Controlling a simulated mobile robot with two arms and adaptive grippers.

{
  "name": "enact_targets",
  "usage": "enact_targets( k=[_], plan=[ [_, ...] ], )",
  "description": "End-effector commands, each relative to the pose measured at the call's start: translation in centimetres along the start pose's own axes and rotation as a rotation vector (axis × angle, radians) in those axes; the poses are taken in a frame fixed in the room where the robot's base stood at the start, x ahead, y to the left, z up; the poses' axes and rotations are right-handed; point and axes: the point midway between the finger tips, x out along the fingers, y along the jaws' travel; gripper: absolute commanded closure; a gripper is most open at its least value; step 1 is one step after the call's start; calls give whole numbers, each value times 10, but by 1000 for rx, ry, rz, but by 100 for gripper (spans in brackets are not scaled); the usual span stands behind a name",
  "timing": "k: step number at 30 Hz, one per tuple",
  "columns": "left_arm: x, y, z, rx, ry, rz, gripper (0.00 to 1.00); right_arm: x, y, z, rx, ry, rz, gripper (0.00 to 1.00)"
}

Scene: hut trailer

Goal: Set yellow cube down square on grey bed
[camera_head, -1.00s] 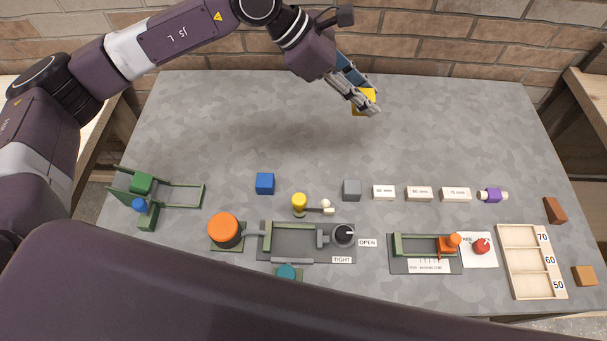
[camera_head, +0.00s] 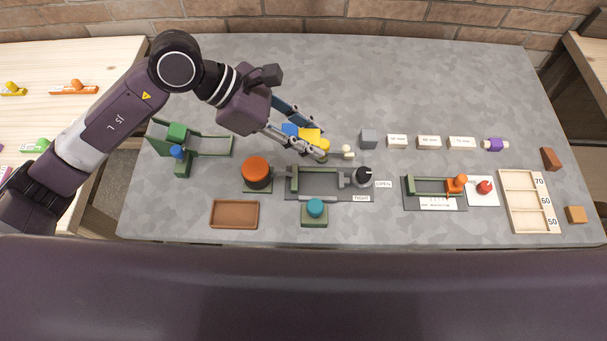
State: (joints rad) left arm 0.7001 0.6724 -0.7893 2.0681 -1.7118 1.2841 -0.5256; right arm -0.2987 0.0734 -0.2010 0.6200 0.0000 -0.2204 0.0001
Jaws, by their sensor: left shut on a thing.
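The yellow cube (camera_head: 308,135) is held in my left gripper (camera_head: 318,138), which is shut on it. The cube is partly hidden by the fingers, and its height above the table is hard to tell. It shows just behind the grey bed (camera_head: 320,184) of the clamp fixture, which has green walls and a black knob (camera_head: 364,174) by OPEN and TIGHT labels. The bed's inside looks empty. My right gripper is not in view.
An orange knob (camera_head: 257,171) stands left of the bed, a teal button (camera_head: 315,208) in front. A grey cube (camera_head: 368,138) is to the right. The back of the table is clear.

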Motion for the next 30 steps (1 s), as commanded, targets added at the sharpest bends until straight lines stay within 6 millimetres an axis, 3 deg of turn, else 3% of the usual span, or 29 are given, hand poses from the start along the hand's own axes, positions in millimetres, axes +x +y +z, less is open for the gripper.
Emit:
enact_targets(
  k=[6, 12, 24, 30],
  plan=[
    [41, -1, -42, -8, 1, -4, 91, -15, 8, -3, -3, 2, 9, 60],
    [69, -1, -69, -2, 0, -1, 91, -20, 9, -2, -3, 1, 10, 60],
    [102, -1, -102, -2, 0, -2, 91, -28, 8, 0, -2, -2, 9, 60],
    [107, 0, -107, 2, 0, 1, 91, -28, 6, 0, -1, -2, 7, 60]
  ],
)
